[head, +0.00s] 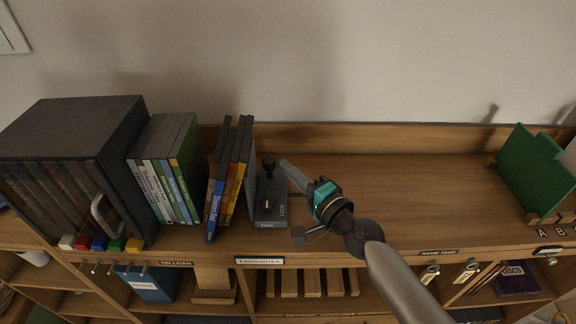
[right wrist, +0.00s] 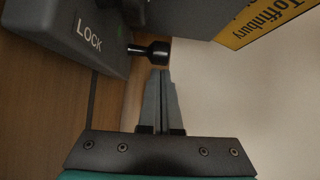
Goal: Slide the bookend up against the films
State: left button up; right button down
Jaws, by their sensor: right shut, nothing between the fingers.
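The bookend (head: 270,208) is a grey block with an upright plate, a black knob and the words LOCK and FREE. It stands on the shelf top just right of the films (head: 229,180), several of which lean. In the right wrist view the bookend (right wrist: 75,40) is at upper left, its black knob (right wrist: 152,52) just beyond my fingertips. My right gripper (head: 287,170) is shut and empty, close to the right side of the bookend; it also shows in the right wrist view (right wrist: 162,75). Whether it touches the knob I cannot tell. My left gripper is not in view.
More upright films (head: 165,165) and a dark case (head: 80,160) with a handle stand on the left. A green bookend-like stand (head: 537,165) is at far right. The shelf top (head: 420,190) between is clear. A low ledge runs along the wall.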

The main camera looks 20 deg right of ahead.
aim_at(269, 185)
jog(key=shift+a, duration=0.15)
jog(key=shift+w, duration=0.1)
jog(key=a, duration=0.2)
jog(key=w+a+p, duration=0.1)
jog(key=a, duration=0.1)
jog(key=shift+a+r, duration=0.1)
jog(key=shift+w+a, duration=0.15)
jog(key=shift+a, duration=0.05)
jog(key=shift+d, duration=0.1)
jog(key=shift+d, duration=0.1)
